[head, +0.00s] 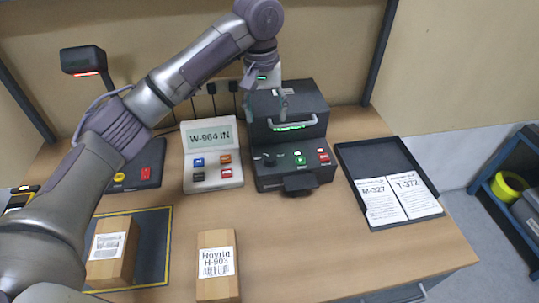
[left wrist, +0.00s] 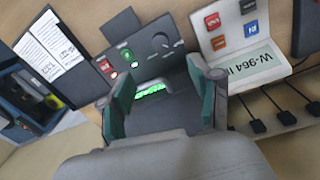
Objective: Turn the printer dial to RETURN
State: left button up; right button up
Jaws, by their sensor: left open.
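The black printer (head: 315,102) stands at the back of the table, with a silver handle and a green glow under it. Its dark dial (head: 268,159) is on the left of the sloped front panel, beside a green and a red button. The dial also shows in the left wrist view (left wrist: 161,41); the dial's labels are too small to read. My left gripper (head: 283,108) is above and in front of the printer, pointing down. In the left wrist view its teal-padded fingers (left wrist: 160,78) are apart with nothing between them, and the dial lies beyond their tips.
A white terminal (head: 213,160) reading "W-964 IN" with several coloured buttons stands left of the printer. A black tray (head: 375,155) with labels M-327 and T-372 is on the right. A scanner (head: 84,60) is at the back left.

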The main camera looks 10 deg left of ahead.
aim_at(270, 156)
pick_arm(q)
jog(key=f, duration=0.4)
jog(key=f+p, duration=0.1)
jog(key=f, duration=0.4)
jog(key=f+p, duration=0.1)
jog(key=f, duration=0.4)
jog(key=shift+w+d+f, duration=0.2)
jog(key=shift+w+d, duration=0.05)
jog(key=shift+d, duration=0.1)
pick_arm(e)
jog(key=shift+w+d+r, duration=0.1)
jog(key=shift+w+r, duration=0.1)
jog(key=shift+r, duration=0.3)
jog(key=shift+w+d+r, duration=0.1)
jog(key=shift+w+r, duration=0.1)
jog(key=shift+r, duration=0.3)
